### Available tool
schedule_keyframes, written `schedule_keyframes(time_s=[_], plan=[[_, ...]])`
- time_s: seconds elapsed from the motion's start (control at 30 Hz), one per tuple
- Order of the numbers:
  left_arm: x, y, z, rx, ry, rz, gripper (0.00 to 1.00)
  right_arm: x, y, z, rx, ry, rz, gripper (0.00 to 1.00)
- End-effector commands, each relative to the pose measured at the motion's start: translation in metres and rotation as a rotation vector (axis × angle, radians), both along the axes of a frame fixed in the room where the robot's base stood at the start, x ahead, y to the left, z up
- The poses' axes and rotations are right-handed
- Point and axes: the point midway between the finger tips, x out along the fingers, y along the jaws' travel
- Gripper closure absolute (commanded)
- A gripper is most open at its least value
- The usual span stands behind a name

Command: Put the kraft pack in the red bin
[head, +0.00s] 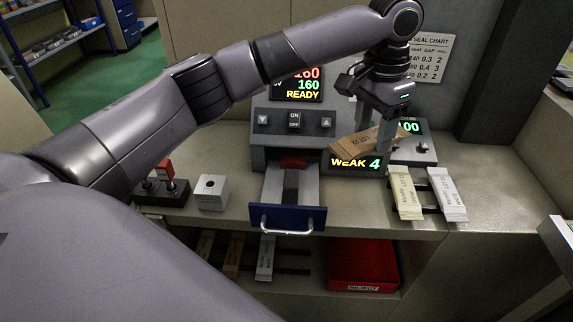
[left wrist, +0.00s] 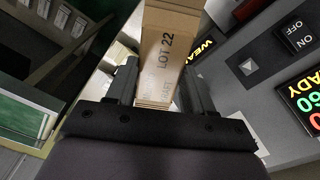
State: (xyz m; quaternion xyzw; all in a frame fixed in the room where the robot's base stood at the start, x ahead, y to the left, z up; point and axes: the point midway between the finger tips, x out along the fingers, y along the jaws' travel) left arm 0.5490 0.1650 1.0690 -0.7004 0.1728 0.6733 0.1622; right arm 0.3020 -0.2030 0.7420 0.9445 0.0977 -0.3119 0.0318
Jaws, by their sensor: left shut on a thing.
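The kraft pack (head: 366,139) is a brown flat packet held tilted above the display that reads "WEAK 4". My left gripper (head: 386,128) is shut on it. In the left wrist view the pack (left wrist: 165,50) shows "LOT 22" between the two fingers of the gripper (left wrist: 160,85). The red bin (head: 362,262) stands on the lower shelf under the bench, to the right of the drawer and below the pack. Part of its top is hidden by the bench edge. My right gripper does not show clearly in either view.
The sealing machine (head: 292,125) reads "160 READY", with its blue-fronted drawer (head: 287,217) pulled out over the bench edge. A cream pack (head: 405,193) and a white pack (head: 446,194) lie on a dark rack at right. More packs (head: 265,258) sit on the lower shelf, left of the bin.

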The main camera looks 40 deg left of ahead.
Motion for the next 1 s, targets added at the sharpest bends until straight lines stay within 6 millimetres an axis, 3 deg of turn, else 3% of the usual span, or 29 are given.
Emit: schedule_keyframes(time_s=[0.2, 0.4, 0.57, 0.8, 1.0], plan=[[0.013, 0.020, 0.023, 0.010, 0.019, -0.108, 0.86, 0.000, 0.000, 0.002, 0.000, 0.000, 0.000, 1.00], [0.016, 0.027, 0.022, 0.016, 0.027, -0.148, 0.86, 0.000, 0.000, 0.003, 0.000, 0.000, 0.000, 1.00], [0.015, 0.027, -0.013, 0.017, 0.031, -0.150, 0.86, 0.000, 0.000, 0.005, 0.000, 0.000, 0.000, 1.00], [0.015, 0.027, -0.078, 0.018, 0.029, -0.149, 0.86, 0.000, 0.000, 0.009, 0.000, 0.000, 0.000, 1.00], [0.015, 0.027, -0.118, 0.016, 0.027, -0.149, 0.86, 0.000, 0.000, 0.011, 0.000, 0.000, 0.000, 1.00]])
